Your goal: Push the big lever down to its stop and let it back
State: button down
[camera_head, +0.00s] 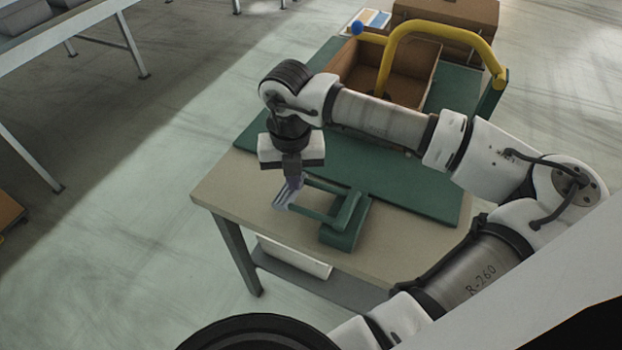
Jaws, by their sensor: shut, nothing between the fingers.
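The big lever (325,187) is a green frame on a green base block (344,236) at the front of the table. Its two arms reach left from the block to a grey-purple end part. My gripper (289,193) points down at that left end, with its fingers shut and holding nothing. The fingers overlap the lever's end in this view, so I cannot tell whether they touch it. The lever looks roughly level, lying low over the table top.
The beige table (225,190) carries a green mat (400,178). A cardboard box (415,88) stands at the back, with a curved yellow tube (440,30) over it and a blue ball (357,27) near it. The table's left front corner is clear.

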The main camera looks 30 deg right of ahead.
notch_tip(320, 180, up, 12)
jog(key=p, duration=0.5)
jog(key=shift+p, duration=0.3)
jog(key=shift+f, duration=0.1)
dwell(0.6)
